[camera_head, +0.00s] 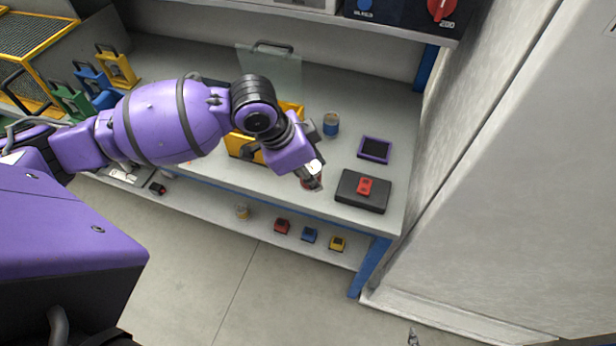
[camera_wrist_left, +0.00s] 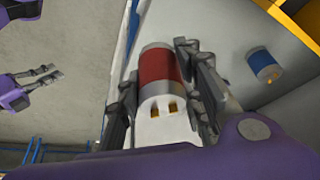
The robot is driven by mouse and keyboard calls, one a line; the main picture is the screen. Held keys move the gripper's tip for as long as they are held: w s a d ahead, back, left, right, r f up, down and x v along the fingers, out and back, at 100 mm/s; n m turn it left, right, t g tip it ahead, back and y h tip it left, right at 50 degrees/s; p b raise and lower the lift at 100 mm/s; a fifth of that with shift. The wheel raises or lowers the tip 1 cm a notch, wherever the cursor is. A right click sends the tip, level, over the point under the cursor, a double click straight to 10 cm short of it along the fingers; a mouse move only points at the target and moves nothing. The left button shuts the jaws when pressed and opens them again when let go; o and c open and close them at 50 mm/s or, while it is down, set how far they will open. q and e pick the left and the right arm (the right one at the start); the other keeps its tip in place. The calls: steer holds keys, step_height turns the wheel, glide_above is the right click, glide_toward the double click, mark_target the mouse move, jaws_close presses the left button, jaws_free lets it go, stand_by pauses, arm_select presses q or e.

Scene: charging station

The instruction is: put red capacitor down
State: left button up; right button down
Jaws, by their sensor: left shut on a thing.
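My left gripper (camera_head: 312,176) is shut on the red capacitor (camera_wrist_left: 157,70), over the front edge area of the workbench. In the left wrist view the fingers (camera_wrist_left: 160,100) lie on both sides of the capacitor's silver end, with two brass terminals facing the camera. In the head view the capacitor is mostly hidden by the gripper; a little red (camera_head: 313,184) shows. I cannot tell whether it touches the bench. A blue capacitor (camera_head: 331,125) stands on the bench behind it and also shows in the left wrist view (camera_wrist_left: 263,65). My right gripper (camera_wrist_left: 47,74) shows over the floor, its opening unclear.
A yellow open box (camera_head: 240,146) stands left of the gripper. A purple-framed tray (camera_head: 375,149) and a black pad (camera_head: 350,198) with a red part (camera_head: 366,186) lie to the right. Small coloured blocks (camera_head: 309,235) sit on the lower shelf. A grey cabinet (camera_head: 510,190) stands at right.

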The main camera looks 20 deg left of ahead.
arm_select(q)
steer(key=w+f, duration=0.1)
steer(key=f, duration=0.1)
steer(key=w+a+f, duration=0.1)
steer(key=w+f, duration=0.1)
steer(key=shift+a+f, duration=0.15)
steer(key=shift+a, duration=0.05)
steer(key=shift+w+a+f, duration=0.15)
steer(key=shift+w+f, duration=0.1)
steer(key=shift+f, duration=0.05)
steer(key=f, duration=0.3)
steer(key=shift+w+a+f+b, duration=0.15)
steer(key=shift+w+b, duration=0.15)
steer(key=shift+b, duration=0.05)
steer(key=shift+f, duration=0.3)
steer(key=shift+r, duration=0.1)
steer(key=shift+f, duration=0.2)
steer(key=o, duration=1.2)
arm_select(e)
steer(key=shift+w+d+f, duration=0.1)
steer(key=shift+w+f, duration=0.15)
arm_select(q)
steer(key=shift+r, duration=0.1)
